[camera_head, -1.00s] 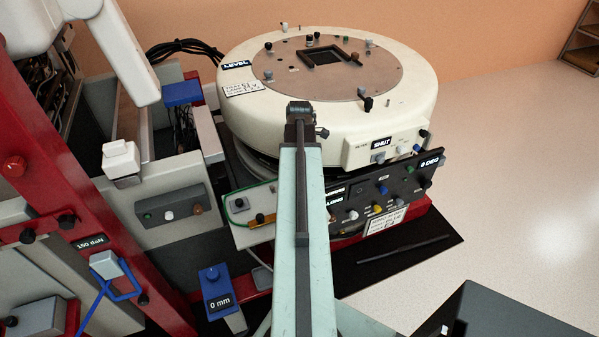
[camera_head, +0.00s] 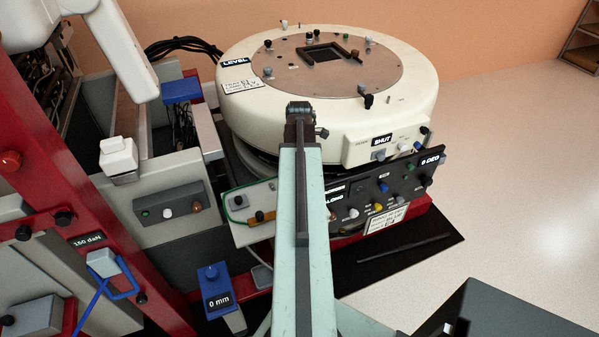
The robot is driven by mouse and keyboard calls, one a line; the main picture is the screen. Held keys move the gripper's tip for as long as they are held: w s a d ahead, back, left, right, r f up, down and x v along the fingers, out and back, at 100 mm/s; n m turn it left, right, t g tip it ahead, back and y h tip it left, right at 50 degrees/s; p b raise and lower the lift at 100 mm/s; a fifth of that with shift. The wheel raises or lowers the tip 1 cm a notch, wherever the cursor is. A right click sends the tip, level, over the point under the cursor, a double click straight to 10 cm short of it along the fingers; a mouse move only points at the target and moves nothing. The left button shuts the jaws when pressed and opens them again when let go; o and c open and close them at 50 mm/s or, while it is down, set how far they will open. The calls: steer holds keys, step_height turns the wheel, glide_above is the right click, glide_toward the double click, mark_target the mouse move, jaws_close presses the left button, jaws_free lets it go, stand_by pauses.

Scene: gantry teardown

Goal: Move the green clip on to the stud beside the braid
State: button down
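My mint-coloured arm runs up the middle of the picture to a dark end block (camera_head: 300,110) in front of the round cream drum. No fingertips can be made out there, so I cannot tell whether the gripper is open or shut. Left of the arm, a pale plate (camera_head: 241,235) carries a thin green loop (camera_head: 229,204), a small grey stud-like part (camera_head: 238,202) and an orange-yellow block (camera_head: 264,216). The arm is beside this plate and covers what lies behind it. I cannot surely tell which parts are the green clip, its stud and the braid.
The cream drum (camera_head: 405,115) stands above a dark control panel (camera_head: 405,186) with several knobs. A red frame (camera_head: 90,190) and grey boxes crowd the left. A blue block marked 0 mm (camera_head: 215,283) stands low, left of my arm. Pale floor (camera_head: 510,170) is clear at right.

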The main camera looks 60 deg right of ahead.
steer(key=shift+f, duration=0.15)
steer(key=shift+f+b, duration=0.4)
steer(key=shift+b, duration=0.05)
steer(key=shift+r, duration=0.1)
steer(key=c, duration=1)
jaws_free()
steer(key=shift+c, duration=0.2)
step_height(320, 180, up, 12)
steer(key=p, duration=1.2)
